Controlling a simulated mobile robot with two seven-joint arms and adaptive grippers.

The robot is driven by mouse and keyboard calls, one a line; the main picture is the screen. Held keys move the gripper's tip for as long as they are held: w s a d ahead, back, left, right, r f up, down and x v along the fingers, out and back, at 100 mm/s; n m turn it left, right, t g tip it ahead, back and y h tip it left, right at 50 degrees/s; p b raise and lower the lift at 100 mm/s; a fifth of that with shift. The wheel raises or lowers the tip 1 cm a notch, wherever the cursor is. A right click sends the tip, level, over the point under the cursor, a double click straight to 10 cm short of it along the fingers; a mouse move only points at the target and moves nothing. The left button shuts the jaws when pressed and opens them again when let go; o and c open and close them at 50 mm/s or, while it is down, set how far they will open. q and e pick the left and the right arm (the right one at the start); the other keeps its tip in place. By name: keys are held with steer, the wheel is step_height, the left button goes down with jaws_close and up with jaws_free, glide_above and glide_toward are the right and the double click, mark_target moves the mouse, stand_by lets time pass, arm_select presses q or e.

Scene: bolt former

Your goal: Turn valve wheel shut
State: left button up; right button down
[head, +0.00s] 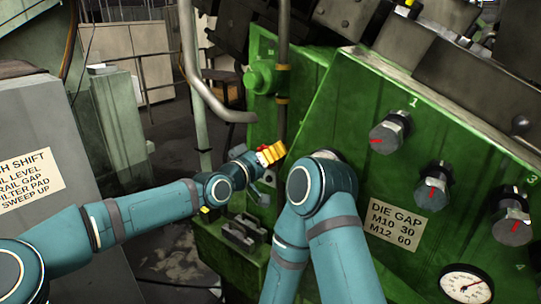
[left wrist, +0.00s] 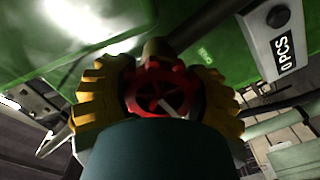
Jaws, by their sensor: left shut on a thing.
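The red valve wheel (left wrist: 160,88) shows in the left wrist view, with its spokes facing the camera and a stem behind it at the green machine. My left gripper (left wrist: 162,84) has its yellow ribbed fingers on both sides of the wheel, shut on its rim. In the head view my left gripper (head: 270,153) is at the machine's left side, beside a vertical pipe. There the wheel is mostly hidden by the gripper. My right arm rises in front of the machine, and its gripper does not show.
The green machine (head: 340,110) fills the right, with several red-marked knobs (head: 390,132), a gauge (head: 466,286) and a die gap plate (head: 395,224). A vertical pipe (head: 283,70) stands close to my left gripper. A grey cabinet (head: 35,150) stands at left.

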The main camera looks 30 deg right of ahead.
arm_select(q)
steer(key=o, duration=1.3)
steer(key=shift+f, duration=0.1)
steer(key=shift+o, duration=0.2)
steer(key=v, duration=1.2)
steer(key=shift+c, duration=0.2)
